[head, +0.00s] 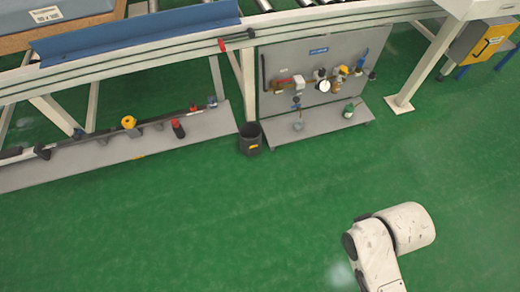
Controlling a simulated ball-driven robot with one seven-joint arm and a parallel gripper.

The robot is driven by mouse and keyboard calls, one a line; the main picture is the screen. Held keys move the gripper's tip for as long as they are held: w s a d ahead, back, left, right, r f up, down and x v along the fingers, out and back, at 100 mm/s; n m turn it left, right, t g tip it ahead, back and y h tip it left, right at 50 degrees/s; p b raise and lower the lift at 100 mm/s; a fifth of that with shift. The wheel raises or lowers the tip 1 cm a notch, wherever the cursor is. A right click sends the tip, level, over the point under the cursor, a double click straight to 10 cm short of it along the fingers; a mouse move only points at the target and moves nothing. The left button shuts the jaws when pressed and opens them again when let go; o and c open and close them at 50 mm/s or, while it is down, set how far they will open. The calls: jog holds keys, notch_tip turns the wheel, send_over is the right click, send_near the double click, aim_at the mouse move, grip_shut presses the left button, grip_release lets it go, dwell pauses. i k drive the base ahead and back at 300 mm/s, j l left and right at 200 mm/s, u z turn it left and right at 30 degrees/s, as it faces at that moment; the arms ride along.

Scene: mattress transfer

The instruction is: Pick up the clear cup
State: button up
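I cannot clearly make out a clear cup in the head view. A small pale item (298,124) stands on the low grey shelf below the tool panel; it is too small to tell whether it is the clear cup. My gripper is not in view. Only white links of my arm show at the lower right, over the green floor and well apart from the shelf.
A dark bin (250,139) stands on the floor between the long grey shelf (75,166) at left and the low panel shelf (325,119). A tool panel (295,55) stands behind. A white post (418,75) is at right. The green floor (200,220) in front is clear.

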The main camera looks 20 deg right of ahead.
aim_at(298, 122)
jog(key=i+l+u, duration=0.3)
jog(key=i+l, duration=0.15)
jog(key=l, duration=0.35)
jog(key=i+l+u, duration=0.1)
jog(key=l, duration=0.3)
jog(key=i+l+u, duration=0.15)
jog(key=l, duration=0.3)
jog(key=i+l+u, duration=0.15)
jog(key=l, duration=0.3)
jog(key=i+l+u, duration=0.15)
jog(key=l, duration=0.35)
jog(key=i+l+u, duration=0.15)
jog(key=l, duration=0.3)
jog(key=i+l+u, duration=0.15)
jog(key=l, duration=0.35)
jog(key=k, duration=0.05)
